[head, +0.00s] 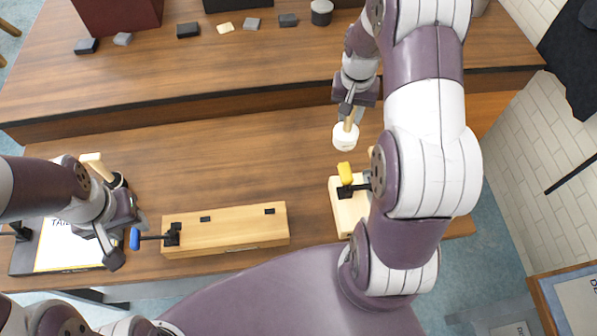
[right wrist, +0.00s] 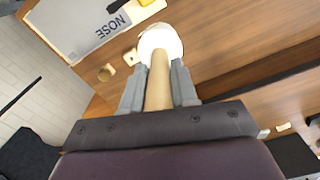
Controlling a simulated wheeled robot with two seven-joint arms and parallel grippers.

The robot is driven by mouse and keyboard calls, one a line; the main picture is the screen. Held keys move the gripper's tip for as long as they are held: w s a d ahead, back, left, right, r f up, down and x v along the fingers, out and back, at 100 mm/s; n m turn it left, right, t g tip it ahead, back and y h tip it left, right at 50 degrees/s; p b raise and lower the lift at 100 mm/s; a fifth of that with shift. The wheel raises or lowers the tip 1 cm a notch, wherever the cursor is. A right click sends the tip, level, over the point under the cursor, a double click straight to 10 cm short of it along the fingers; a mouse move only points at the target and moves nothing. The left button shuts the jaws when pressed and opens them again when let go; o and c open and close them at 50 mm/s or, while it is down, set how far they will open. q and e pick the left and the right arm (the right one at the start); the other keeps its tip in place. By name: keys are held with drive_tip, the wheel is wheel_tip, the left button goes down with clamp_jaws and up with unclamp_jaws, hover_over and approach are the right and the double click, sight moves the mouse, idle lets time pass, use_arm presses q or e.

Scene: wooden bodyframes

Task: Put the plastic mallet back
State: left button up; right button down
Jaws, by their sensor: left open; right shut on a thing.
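The plastic mallet (head: 345,136) has a white head and a light wooden handle. My right gripper (head: 350,112) is shut on its handle and holds it head-down over the middle right of the bench; whether the head touches the bench I cannot tell. In the right wrist view the mallet's white head (right wrist: 160,42) shows beyond the fingers of my right gripper (right wrist: 158,90). My left gripper (head: 117,240) is open at the lower left, beside the blue-handled clamp (head: 135,238) and apart from the mallet.
A long wooden block (head: 240,228) lies at the front with a black clamp at its left end. A smaller block (head: 347,210) with a yellow-handled clamp (head: 345,172) stands at the right. A raised back shelf (head: 150,85) carries several small blocks. The middle of the bench is clear.

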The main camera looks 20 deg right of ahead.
sight(347, 134)
drive_tip(key=shift+s+f+b, duration=0.2)
drive_tip(key=shift+f+b, duration=0.2)
drive_tip(key=shift+f, duration=0.15)
wheel_tip(347, 134, down, 7)
drive_tip(key=b, duration=0.7)
drive_tip(key=shift+f, duration=0.2)
drive_tip(key=w+a+f+p, duration=0.4)
drive_tip(key=w+a+f, duration=0.1)
drive_tip(key=a+f, duration=0.5)
drive_tip(key=shift+w+f+p, duration=0.35)
drive_tip(key=shift+f, duration=0.05)
drive_tip(key=shift+a+f, duration=0.1)
drive_tip(key=shift+f, duration=0.1)
drive_tip(key=c, duration=0.9)
unclamp_jaws()
drive_tip(key=shift+s, duration=0.1)
